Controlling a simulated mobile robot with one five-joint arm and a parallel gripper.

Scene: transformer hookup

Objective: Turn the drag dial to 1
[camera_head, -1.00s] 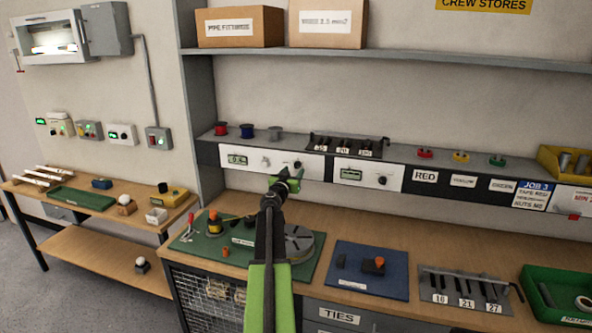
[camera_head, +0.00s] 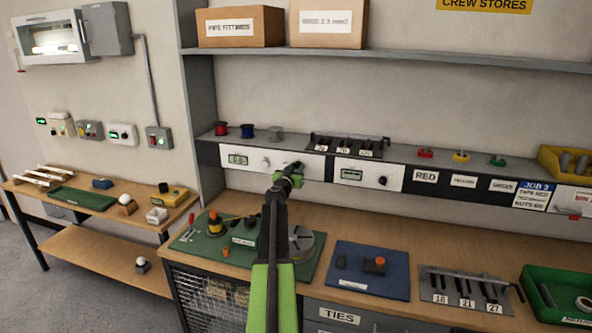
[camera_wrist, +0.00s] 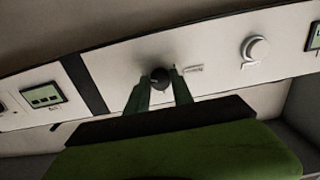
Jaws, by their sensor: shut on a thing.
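A white panel (camera_head: 250,155) under the shelf carries a green display (camera_head: 238,160), a white knob (camera_head: 265,162) and a black dial (camera_head: 298,165). My gripper (camera_head: 291,175) is at the dial, partly covering it in the head view. In the wrist view, the two green fingers (camera_wrist: 160,84) are shut on the black dial (camera_wrist: 158,75), one on each side. The white knob (camera_wrist: 255,48) and the edge of the display (camera_wrist: 314,36) are to the right there. The display's digits and the small label (camera_wrist: 193,69) are too blurred to read surely.
A second panel (camera_head: 367,171) with its own display and black knob is just to the right. Spools and a tool rack (camera_head: 345,147) stand on the ledge above. The bench below holds a green mat (camera_head: 213,250), a grey disc and a blue mat (camera_head: 365,265).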

